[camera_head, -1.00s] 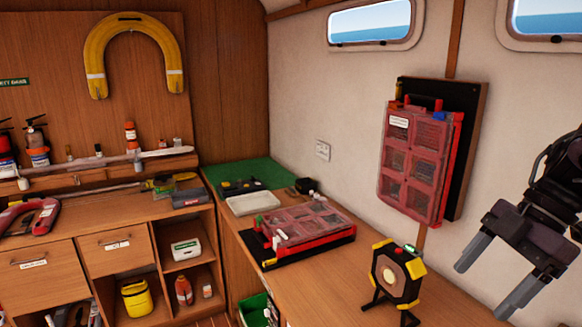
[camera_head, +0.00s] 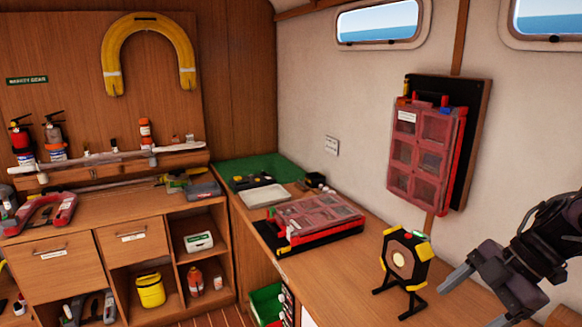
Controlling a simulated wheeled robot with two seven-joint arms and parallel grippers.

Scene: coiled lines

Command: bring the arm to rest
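My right gripper (camera_head: 482,293) comes in from the right edge in the head view, in front of the right part of the wooden counter. Its two grey fingers are spread apart and nothing shows between them. The lower finger is partly cut off by the bottom edge. A black and yellow lamp on a stand (camera_head: 405,262) is just left of the fingers, with a visible gap between. My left gripper and arm are not in view.
The wooden counter (camera_head: 350,268) carries a red organizer case (camera_head: 318,218), a white tray (camera_head: 264,195) and a green mat (camera_head: 250,168). Another red case (camera_head: 425,150) hangs on the wall. A drawer cabinet (camera_head: 60,267) stands left. Bare counter lies around the lamp.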

